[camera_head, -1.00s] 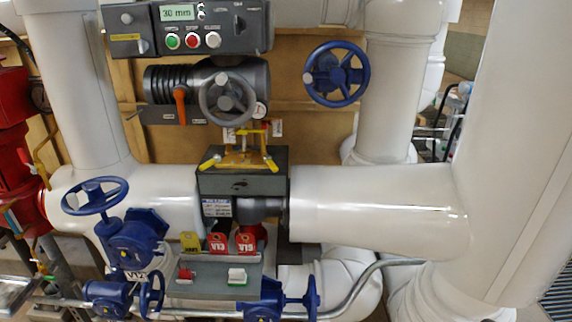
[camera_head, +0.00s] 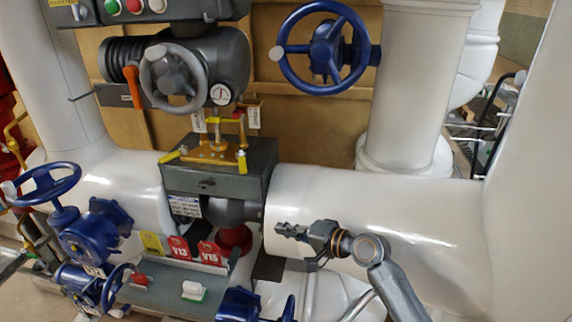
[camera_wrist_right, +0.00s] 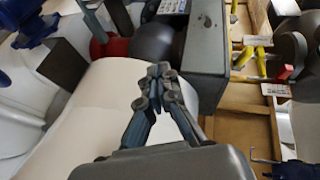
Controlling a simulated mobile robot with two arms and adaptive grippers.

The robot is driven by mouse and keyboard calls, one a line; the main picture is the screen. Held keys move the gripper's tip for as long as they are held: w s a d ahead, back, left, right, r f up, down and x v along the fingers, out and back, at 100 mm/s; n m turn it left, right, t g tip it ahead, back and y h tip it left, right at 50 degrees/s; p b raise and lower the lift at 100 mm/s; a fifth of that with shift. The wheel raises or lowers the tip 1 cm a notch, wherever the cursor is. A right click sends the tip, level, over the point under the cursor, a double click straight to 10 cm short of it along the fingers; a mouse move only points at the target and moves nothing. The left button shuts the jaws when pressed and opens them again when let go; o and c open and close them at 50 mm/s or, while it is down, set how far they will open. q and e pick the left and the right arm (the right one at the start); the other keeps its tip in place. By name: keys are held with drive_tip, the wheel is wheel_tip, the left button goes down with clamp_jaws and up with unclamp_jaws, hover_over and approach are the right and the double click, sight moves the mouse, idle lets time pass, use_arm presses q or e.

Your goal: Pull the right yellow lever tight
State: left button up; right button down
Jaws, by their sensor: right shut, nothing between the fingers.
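The right yellow lever (camera_head: 242,162) hangs at the front right corner of the grey box (camera_head: 220,180), on a brass fitting on top of it. It also shows in the right wrist view (camera_wrist_right: 244,57). The left yellow lever (camera_head: 171,156) points out to the left of the same fitting. My right gripper (camera_head: 283,231) is shut and empty. It points left in front of the white pipe, below and to the right of the lever and apart from it. In the right wrist view its fingertips (camera_wrist_right: 158,70) meet. My left gripper is not in view.
The horizontal white pipe (camera_head: 400,215) runs right from the grey box. A grey handwheel (camera_head: 174,78) and a blue handwheel (camera_head: 325,50) are above. Red tags (camera_head: 210,253), blue valves (camera_head: 92,235) and a small panel (camera_head: 160,285) are below the box. Space before the right lever looks clear.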

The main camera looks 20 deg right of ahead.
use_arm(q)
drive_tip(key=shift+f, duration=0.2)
use_arm(e)
drive_tip(key=w+d+r+m+t+y, duration=0.1)
drive_tip(key=r, duration=0.5)
drive_tip(key=w+d+r+m+t+y, duration=0.1)
drive_tip(key=d+r, duration=0.1)
drive_tip(key=r, duration=0.4)
drive_tip(key=shift+w, duration=0.3)
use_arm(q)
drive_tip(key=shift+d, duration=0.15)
use_arm(e)
drive_tip(key=p, duration=0.2)
approach(242, 162)
drive_tip(key=x, duration=0.4)
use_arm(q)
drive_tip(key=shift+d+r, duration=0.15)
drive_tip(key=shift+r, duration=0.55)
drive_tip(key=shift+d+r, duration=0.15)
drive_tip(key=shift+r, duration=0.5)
use_arm(e)
drive_tip(key=shift+w+f, duration=0.45)
drive_tip(key=shift+w, duration=0.15)
use_arm(q)
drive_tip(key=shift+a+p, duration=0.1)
drive_tip(key=shift+p, duration=0.2)
